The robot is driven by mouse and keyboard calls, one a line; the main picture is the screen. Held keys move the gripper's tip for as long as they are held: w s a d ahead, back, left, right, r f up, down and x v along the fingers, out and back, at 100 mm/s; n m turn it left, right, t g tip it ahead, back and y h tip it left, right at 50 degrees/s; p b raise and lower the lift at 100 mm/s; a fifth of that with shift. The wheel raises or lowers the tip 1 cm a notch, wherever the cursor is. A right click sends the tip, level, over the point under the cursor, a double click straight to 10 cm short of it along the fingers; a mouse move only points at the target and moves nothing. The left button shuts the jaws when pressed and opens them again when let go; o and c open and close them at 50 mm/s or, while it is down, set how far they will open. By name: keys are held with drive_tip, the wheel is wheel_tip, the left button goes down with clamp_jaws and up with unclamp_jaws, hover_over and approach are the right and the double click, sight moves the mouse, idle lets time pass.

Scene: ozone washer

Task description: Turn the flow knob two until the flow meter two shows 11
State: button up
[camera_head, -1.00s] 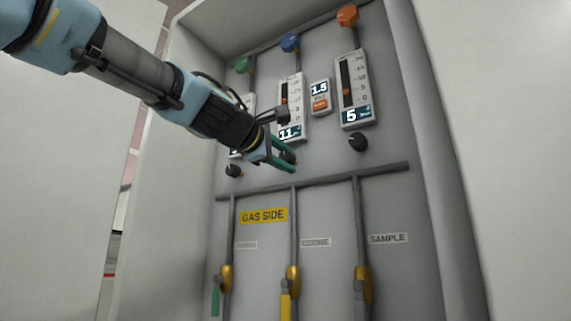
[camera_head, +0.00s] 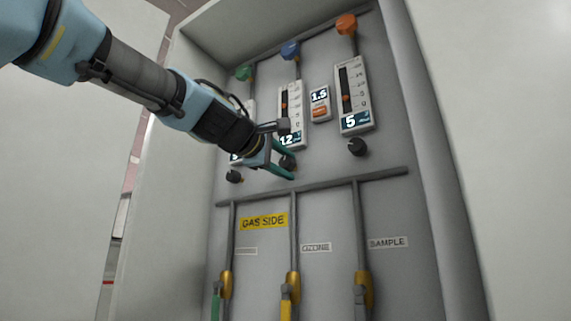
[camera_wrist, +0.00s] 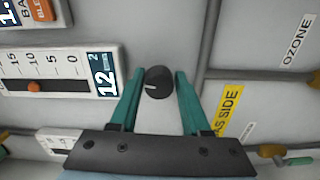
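Flow meter two (camera_head: 297,98), the middle meter, shows 12 on its display. It also shows in the wrist view (camera_wrist: 70,58), with a 2 beside the 12 and an orange float between 10 and 15. Flow knob two (camera_wrist: 158,82) is a round black knob with a white pointer line, below that meter. In the head view it is partly hidden by my gripper (camera_head: 282,160). My gripper (camera_wrist: 160,76) is open, its teal fingers on either side of the knob, with a narrow gap showing at least on the right.
The right meter (camera_head: 353,95) reads 5, with its black knob (camera_head: 357,147) below. A small 1.5 display unit (camera_head: 320,103) sits between the meters. The left meter is mostly hidden by my arm; its knob (camera_head: 234,176) shows. A horizontal pipe (camera_head: 330,184) runs below the knobs.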

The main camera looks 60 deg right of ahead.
drive_tip(key=o, duration=0.3)
drive_tip(key=a+b, duration=0.4)
drive_tip(key=a, duration=0.6)
drive_tip(key=shift+a, duration=0.4)
